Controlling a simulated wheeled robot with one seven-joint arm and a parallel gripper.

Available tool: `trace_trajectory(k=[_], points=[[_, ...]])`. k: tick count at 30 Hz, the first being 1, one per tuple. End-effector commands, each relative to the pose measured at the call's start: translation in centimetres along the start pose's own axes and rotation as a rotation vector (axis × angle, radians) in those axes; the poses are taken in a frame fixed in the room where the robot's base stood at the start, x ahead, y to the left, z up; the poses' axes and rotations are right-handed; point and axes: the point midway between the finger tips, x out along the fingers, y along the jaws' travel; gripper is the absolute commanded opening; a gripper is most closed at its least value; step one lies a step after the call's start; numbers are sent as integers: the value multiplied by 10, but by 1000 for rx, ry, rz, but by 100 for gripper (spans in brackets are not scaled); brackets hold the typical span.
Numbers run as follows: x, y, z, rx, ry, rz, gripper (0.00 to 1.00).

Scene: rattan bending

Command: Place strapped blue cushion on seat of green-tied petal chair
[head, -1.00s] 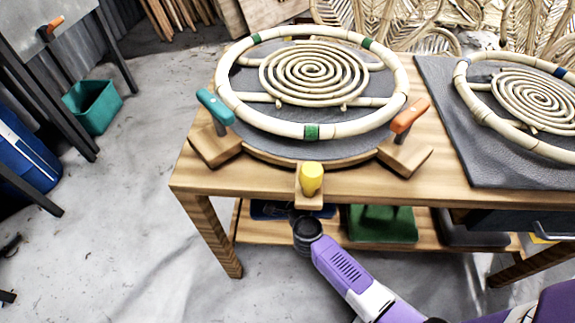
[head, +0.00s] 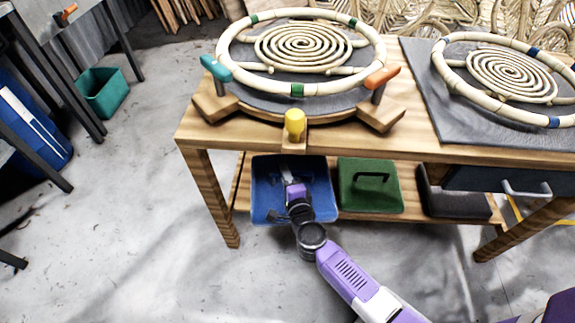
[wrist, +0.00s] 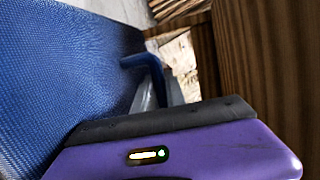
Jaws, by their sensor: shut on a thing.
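The strapped blue cushion (head: 264,194) shows below the tabletop at the left of the lower shelf, in front of the shelf's edge at its bottom. My gripper (head: 287,172) is shut on its strap, and my wrist hides part of the cushion. In the wrist view the blue cushion (wrist: 60,75) fills the left side, with its blue strap (wrist: 140,61) at my gripper (wrist: 165,85). I cannot tell whether the cushion touches the shelf. The green-tied chair frame (head: 297,89) lies on a round grey jig on the tabletop, with a bare spiral seat (head: 303,46).
Teal, orange (head: 382,77) and yellow (head: 294,123) clamps stand around the jig. A blue-tied frame (head: 490,101) lies at right. A green cushion (head: 370,190) and a dark one (head: 455,203) are on the shelf (head: 412,213). The table leg (head: 212,200) is close left.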

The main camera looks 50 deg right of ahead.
Motion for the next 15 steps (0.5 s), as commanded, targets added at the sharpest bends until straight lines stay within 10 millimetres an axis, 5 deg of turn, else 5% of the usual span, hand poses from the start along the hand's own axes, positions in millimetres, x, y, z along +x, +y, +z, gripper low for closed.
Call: trace_trajectory(k=[15], points=[[-76,32,65,-57,-275,16,0]])
